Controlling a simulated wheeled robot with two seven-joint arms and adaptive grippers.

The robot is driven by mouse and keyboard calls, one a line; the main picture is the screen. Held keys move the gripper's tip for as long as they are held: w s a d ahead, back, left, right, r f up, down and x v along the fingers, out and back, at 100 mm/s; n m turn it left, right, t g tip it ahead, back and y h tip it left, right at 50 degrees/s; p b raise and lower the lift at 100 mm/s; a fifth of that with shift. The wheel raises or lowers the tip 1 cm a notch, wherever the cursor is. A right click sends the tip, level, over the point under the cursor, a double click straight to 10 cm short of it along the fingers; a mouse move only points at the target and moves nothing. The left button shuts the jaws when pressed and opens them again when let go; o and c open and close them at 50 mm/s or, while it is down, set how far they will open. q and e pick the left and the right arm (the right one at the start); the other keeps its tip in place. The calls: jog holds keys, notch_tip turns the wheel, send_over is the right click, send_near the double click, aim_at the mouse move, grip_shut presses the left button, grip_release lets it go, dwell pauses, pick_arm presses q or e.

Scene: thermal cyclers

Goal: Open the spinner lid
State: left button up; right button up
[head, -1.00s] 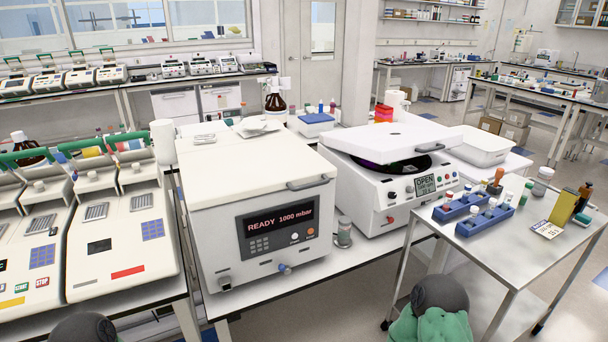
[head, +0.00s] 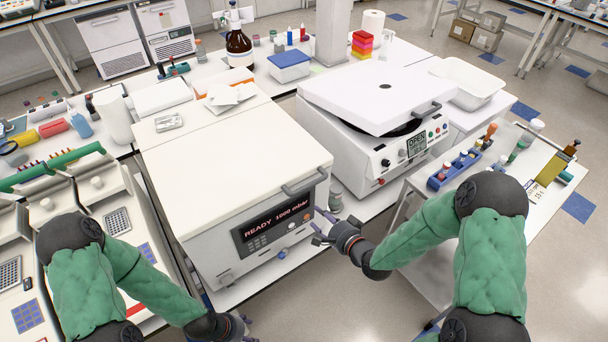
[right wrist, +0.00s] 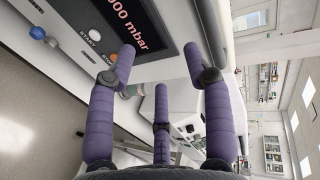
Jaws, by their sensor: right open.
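A white box-shaped machine (head: 235,190) with a dark panel reading "READY 1000 mbar" stands in the middle of the head view. Its flat lid is down, with a grey bar handle (head: 305,182) at the front right. To its right is a second white machine (head: 380,150) whose display reads OPEN; its lid (head: 375,92) is tilted up over a dark gap. My right gripper (head: 320,226) is open and empty just in front of the first machine's panel; the panel (right wrist: 128,22) shows close in the right wrist view. My left gripper (head: 242,326) is at the bottom edge, partly cut off.
A metal cart (head: 536,185) with blue tube racks stands at the right. A brown bottle (head: 239,45), a blue-lidded box (head: 289,68) and a white tub (head: 467,84) stand behind and beside the machines. Lab devices line the left. Open floor lies in front.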

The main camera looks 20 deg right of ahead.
jog(key=p, duration=0.1)
send_near(304, 190)
notch_tip(304, 190, down, 2)
jog(key=t, duration=0.1)
jog(key=shift+m, duration=0.4)
jog(key=x, duration=1)
jog(key=shift+w+r, duration=0.2)
jog(key=shift+w, duration=0.05)
grip_shut()
